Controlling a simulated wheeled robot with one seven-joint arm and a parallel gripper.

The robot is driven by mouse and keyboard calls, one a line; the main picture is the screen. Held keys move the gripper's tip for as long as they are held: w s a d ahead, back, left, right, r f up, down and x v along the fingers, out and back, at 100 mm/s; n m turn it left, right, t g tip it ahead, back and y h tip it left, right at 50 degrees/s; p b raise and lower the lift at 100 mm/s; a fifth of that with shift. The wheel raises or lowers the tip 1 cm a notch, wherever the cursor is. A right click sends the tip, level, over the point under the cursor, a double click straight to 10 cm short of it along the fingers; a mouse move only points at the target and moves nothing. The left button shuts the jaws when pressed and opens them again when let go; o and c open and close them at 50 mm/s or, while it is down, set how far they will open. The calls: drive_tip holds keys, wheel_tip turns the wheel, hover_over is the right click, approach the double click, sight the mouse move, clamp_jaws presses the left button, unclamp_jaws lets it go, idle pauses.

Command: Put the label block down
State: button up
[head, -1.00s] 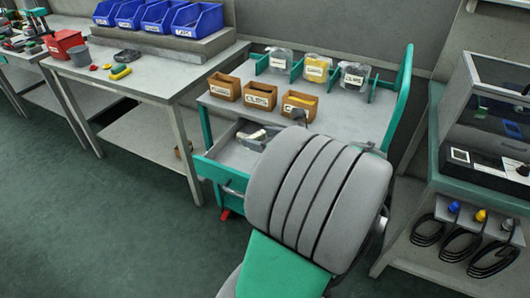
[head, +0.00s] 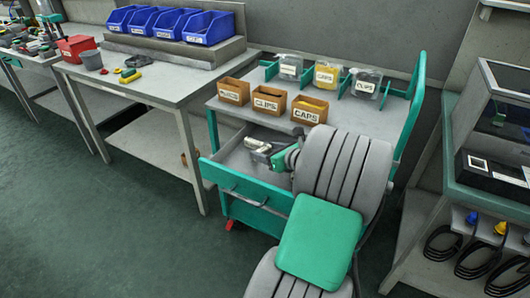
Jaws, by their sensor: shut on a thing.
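My gripper (head: 268,156) is at the open drawer (head: 226,164) of the green-framed cart, partly hidden by my own arm. It is shut on the label block, but the block itself cannot be clearly made out. A pale, rounded piece (head: 256,144) shows in the drawer beside the gripper; I cannot tell whether it touches it. Whether the block rests on the drawer floor is also hidden.
Brown labelled boxes (head: 269,103) stand along the cart top (head: 350,113), with clear bins (head: 327,74) behind them. Bare cart top lies between. A workbench (head: 150,86) with blue bins stands left, and a glass-fronted case (head: 497,130) right.

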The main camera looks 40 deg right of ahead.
drive_tip(key=o, duration=1.3)
drive_tip(key=shift+f, duration=0.1)
drive_tip(key=p+v, duration=0.1)
drive_tip(key=v, duration=0.5)
drive_tip(key=p+v, duration=0.1)
drive_tip(key=v, duration=0.5)
drive_tip(key=shift+w+d+r, duration=0.1)
drive_tip(key=shift+w+r, duration=0.05)
drive_tip(key=shift+r, duration=0.05)
